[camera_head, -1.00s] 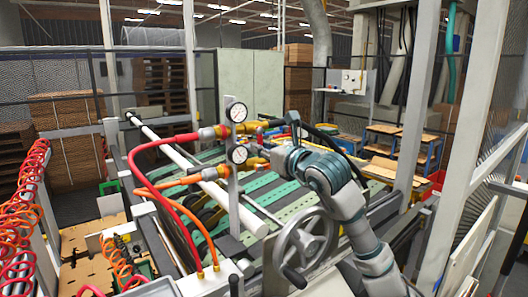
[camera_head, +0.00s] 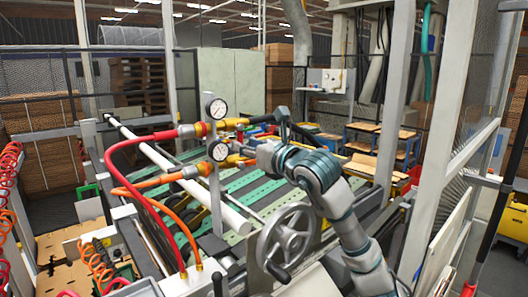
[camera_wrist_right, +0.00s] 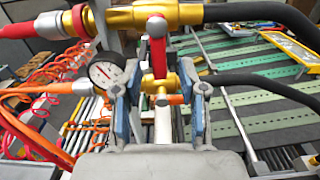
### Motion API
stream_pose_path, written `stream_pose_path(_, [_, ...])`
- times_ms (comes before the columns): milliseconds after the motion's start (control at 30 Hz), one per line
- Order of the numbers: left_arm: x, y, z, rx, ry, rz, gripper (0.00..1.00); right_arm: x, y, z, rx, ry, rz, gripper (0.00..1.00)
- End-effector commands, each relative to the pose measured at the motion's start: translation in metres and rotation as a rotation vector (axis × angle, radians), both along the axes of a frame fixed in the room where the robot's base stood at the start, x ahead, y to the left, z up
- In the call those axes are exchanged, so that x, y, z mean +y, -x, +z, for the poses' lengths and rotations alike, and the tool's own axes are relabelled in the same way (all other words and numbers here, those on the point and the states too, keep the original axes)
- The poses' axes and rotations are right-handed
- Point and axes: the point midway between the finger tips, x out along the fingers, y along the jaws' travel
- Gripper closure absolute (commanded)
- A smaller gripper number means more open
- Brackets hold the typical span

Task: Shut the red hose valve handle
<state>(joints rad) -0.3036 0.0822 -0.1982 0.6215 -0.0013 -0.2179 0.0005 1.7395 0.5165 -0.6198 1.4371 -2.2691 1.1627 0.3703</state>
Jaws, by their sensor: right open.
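The red valve handle (camera_wrist_right: 158,60) hangs from the brass valve (camera_wrist_right: 130,17) on the red hose in the right wrist view. My right gripper (camera_wrist_right: 163,90) is open, its two fingers to the left and right of the handle's lower part. I cannot tell whether either finger touches it. A second, yellow valve (camera_wrist_right: 184,80) on the orange hose lies behind the fingers. In the head view my right gripper (camera_head: 275,136) is just right of the valves, and the handle is largely hidden there. My left gripper is not in view.
Two round gauges, upper (camera_head: 216,108) and lower (camera_head: 219,151), sit on a grey post beside the valves. The red hose (camera_head: 120,150) arches to the left. A grey handwheel (camera_head: 284,240) stands below my right arm. Green slatted rails lie behind.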

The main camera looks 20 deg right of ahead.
Motion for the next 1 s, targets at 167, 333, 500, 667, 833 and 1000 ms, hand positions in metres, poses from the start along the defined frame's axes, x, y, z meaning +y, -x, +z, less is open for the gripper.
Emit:
stream_pose_path(167, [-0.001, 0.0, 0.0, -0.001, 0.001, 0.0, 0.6, -0.016, 0.04, 0.001, -0.006, 0.0, -0.002, 0.58])
stream_pose_path(333, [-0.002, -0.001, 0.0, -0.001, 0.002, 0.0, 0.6, -0.028, 0.071, 0.001, -0.005, -0.001, -0.002, 0.58])
stream_pose_path(500, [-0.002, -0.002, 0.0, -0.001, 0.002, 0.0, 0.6, -0.035, 0.089, 0.0, -0.004, -0.004, -0.001, 0.58])
stream_pose_path(667, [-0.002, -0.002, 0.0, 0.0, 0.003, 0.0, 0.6, -0.036, 0.093, 0.0, -0.002, -0.003, -0.001, 0.58])
stream_pose_path(833, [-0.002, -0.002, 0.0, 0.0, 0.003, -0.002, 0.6, -0.035, 0.093, 0.001, -0.003, -0.002, -0.001, 0.58])
stream_pose_path(1000, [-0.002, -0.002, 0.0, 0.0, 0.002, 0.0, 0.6, -0.036, 0.093, 0.001, -0.003, -0.002, -0.001, 0.58])
